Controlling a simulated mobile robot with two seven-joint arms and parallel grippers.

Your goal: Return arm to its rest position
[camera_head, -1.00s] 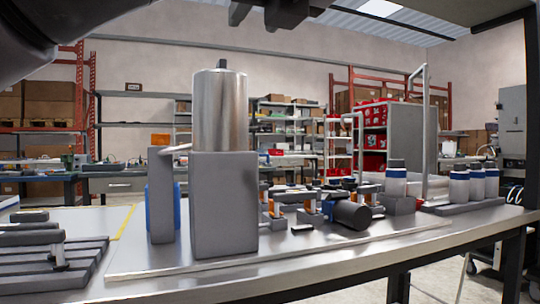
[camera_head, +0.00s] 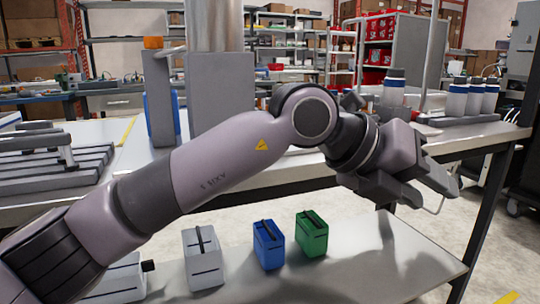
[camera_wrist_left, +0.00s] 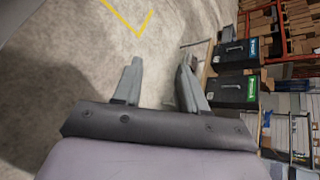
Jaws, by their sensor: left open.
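My left arm crosses the head view from the lower left, its elbow bent in the middle. My left gripper (camera_head: 418,188) hangs at the right, in front of the table edge, with nothing seen between its fingers. In the left wrist view, the two grey fingers of this gripper (camera_wrist_left: 159,75) are spread apart with bare floor between them. My right gripper is not in view.
The grey table (camera_head: 480,140) carries a metal cylinder on a grey block (camera_head: 222,95) and white bottles with blue bands (camera_head: 456,101). On a lower surface (camera_head: 345,270) stand a white box (camera_head: 203,258), a blue box (camera_head: 268,245) and a green box (camera_head: 311,234).

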